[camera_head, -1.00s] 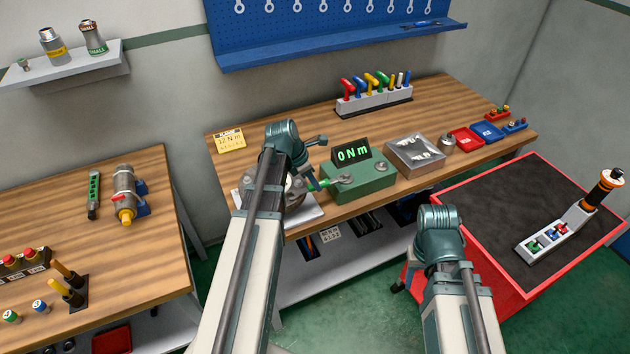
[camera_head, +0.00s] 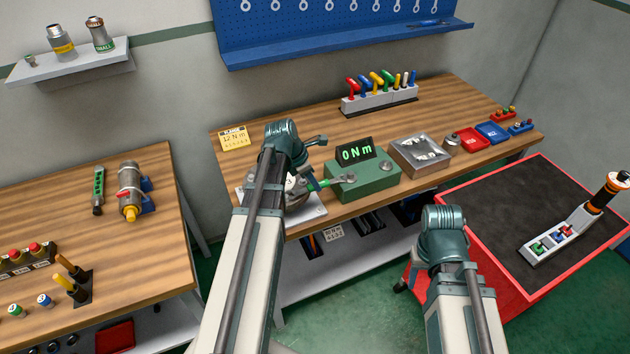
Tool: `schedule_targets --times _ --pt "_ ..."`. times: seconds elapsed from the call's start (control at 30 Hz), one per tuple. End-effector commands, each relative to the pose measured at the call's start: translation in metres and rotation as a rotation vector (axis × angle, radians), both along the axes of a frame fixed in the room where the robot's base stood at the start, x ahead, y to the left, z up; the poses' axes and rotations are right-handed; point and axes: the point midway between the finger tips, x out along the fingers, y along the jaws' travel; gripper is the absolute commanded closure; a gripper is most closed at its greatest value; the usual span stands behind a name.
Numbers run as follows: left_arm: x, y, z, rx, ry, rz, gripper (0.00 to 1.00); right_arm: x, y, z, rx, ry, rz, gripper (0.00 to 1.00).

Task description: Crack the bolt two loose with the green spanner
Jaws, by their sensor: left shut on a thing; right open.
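The green spanner (camera_head: 322,185) lies about level at the front of the middle bench, its grey end by the green box. My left gripper (camera_head: 311,184), partly behind my arm, is shut on the spanner. A round grey flange part (camera_head: 298,197) on a white plate (camera_head: 310,216) sits under and beside the gripper. My arm hides much of it, so I cannot tell bolt two or whether the spanner is seated on a bolt. My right gripper (camera_head: 412,274) is open and empty at the cart's left edge, mostly behind its wrist.
The green box (camera_head: 365,182) has a display (camera_head: 356,152) reading 0 N m. A yellow card (camera_head: 233,139) reads 12 N m. A metal tray (camera_head: 420,156) and a rack of coloured tools (camera_head: 380,100) stand on the bench. The red cart (camera_head: 488,272) is at right.

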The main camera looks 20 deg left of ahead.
Motion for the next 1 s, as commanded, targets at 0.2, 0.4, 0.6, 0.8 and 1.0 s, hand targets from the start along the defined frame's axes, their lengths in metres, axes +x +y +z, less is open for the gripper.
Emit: schedule_targets --times 0.2,0.4,0.6,0.8,1.0 --pt "-0.003 0.002 0.0 0.0 0.0 0.0 1.0 0.0 0.0 0.0 0.0 0.0 0.0 0.5" --pt "-0.005 0.004 0.0 0.0 0.0 0.0 1.0 0.0 0.0 0.0 0.0 0.0 0.0 0.5" --pt "-0.007 0.006 0.0 0.0 0.0 0.0 1.0 0.0 0.0 0.0 0.0 0.0 0.0 0.5" --pt "-0.009 0.008 0.0 0.0 0.0 0.0 1.0 0.0 0.0 0.0 0.0 0.0 0.0 0.5" --pt "-0.011 0.009 0.0 0.0 0.0 0.0 1.0 0.0 0.0 0.0 0.0 0.0 0.0 0.5"
